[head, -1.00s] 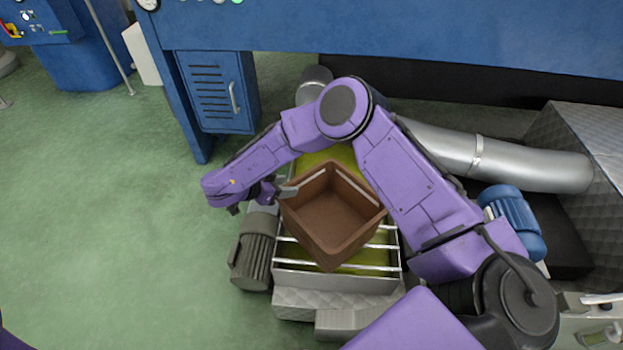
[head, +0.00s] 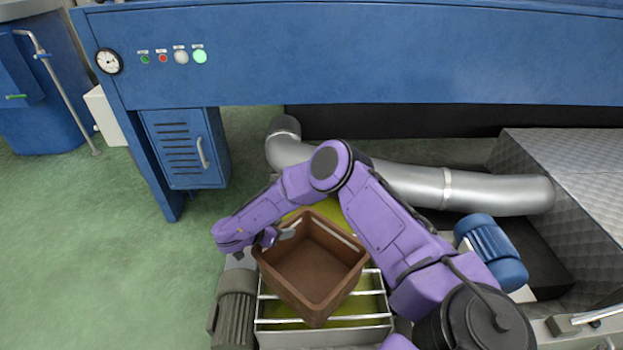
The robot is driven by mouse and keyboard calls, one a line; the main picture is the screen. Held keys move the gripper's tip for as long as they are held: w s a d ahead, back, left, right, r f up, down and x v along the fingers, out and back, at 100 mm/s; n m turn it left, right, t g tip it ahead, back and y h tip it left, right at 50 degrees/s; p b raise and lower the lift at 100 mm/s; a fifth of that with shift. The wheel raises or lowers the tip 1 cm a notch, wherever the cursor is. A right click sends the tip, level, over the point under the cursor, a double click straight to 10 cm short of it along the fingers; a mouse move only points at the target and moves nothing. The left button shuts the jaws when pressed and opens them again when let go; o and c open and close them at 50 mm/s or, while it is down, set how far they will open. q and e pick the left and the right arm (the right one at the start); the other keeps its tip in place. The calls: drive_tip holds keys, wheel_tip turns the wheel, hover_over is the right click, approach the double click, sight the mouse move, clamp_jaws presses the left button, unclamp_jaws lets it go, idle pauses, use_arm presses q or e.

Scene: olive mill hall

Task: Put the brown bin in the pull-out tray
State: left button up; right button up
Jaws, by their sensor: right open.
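The brown bin (head: 312,268) is an open, empty square box, standing upright and turned cornerwise on a metal tray (head: 375,332) with pale crossbars over a yellow-green surface. I take this to be the pull-out tray, though I cannot be sure. My right gripper (head: 275,241) is at the bin's upper left wall, with its jaws apart. One finger shows over the rim; the other is partly hidden, and I cannot tell whether either touches the bin. My right arm arches behind and to the right of the bin. My left gripper is out of view.
A blue machine (head: 400,55) with a vented cabinet (head: 180,150) spans the back. A silver pipe (head: 400,185) and a blue motor (head: 490,250) lie right of the tray. A grey motor (head: 235,310) stands close at left. The green floor (head: 100,250) is clear at left.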

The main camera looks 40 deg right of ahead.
drive_tip(key=shift+a, duration=0.1)
clamp_jaws()
idle(1.2)
